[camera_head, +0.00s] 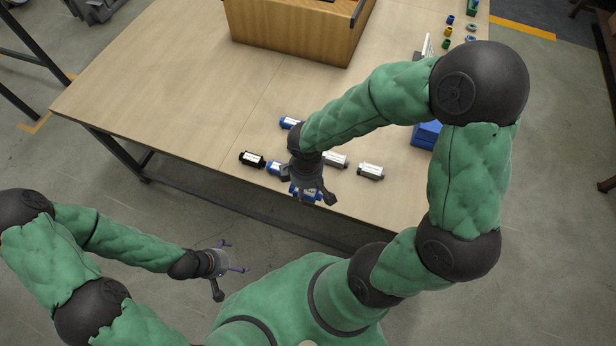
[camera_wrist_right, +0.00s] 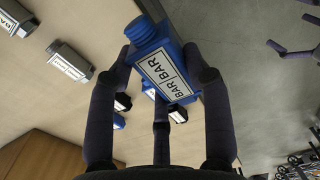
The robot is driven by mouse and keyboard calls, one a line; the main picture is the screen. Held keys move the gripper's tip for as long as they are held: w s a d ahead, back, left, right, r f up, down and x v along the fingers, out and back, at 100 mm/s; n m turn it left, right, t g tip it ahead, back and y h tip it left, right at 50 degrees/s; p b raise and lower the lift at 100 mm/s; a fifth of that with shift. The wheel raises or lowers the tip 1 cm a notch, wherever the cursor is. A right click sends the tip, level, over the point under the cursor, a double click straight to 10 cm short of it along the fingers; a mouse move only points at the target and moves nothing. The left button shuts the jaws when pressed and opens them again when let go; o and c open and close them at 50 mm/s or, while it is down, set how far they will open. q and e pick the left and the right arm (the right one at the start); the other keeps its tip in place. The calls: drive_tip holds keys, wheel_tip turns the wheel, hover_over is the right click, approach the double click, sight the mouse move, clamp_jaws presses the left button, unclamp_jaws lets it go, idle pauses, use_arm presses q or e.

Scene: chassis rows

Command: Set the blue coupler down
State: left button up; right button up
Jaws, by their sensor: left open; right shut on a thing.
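The blue coupler (camera_wrist_right: 165,65) has a white label reading BAR and a ridged round end. My right gripper (camera_wrist_right: 163,58) is shut on it, with fingers on both sides. In the head view the right gripper (camera_head: 312,186) points down over the table's front edge area and partly hides the coupler (camera_head: 309,195). I cannot tell whether the coupler touches the table. My left gripper (camera_head: 234,268) is open and empty, off the table in front of its edge.
On the table (camera_head: 190,105), a black coupler (camera_head: 251,159), another blue one (camera_head: 273,168), a further blue one (camera_head: 290,123) and two grey ones (camera_head: 336,160) (camera_head: 370,171) lie close around. A wooden box (camera_head: 290,30) stands behind. A blue bin (camera_head: 425,136) is at right. The table's left is clear.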

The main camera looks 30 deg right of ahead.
drive_tip(key=w+d+f+b, duration=0.1)
drive_tip(key=w+f, duration=0.1)
drive_tip(key=w+d+f, duration=0.2)
drive_tip(key=w, duration=0.1)
drive_tip(key=w+d+f+b, duration=0.1)
drive_tip(key=w+d+f, duration=0.1)
drive_tip(key=f, duration=0.1)
drive_tip(key=shift+w+d+f+b, duration=0.1)
drive_tip(key=shift+w+b, duration=0.05)
drive_tip(key=shift+b, duration=0.15)
drive_tip(key=shift+w+d+f, duration=0.1)
drive_tip(key=shift+w+f, duration=0.05)
drive_tip(key=shift+f, duration=0.1)
drive_tip(key=shift+w+d+f+b, duration=0.1)
drive_tip(key=shift+f+b, duration=0.4)
drive_tip(key=shift+f, duration=0.35)
drive_tip(key=shift+w+d+f+b, duration=0.1)
drive_tip(key=shift+f+b, duration=0.35)
drive_tip(key=shift+f, duration=0.4)
drive_tip(key=shift+f, duration=0.2)
drive_tip(key=o, duration=1.1)
drive_tip(key=shift+o, duration=0.2)
drive_tip(key=shift+r, duration=0.1)
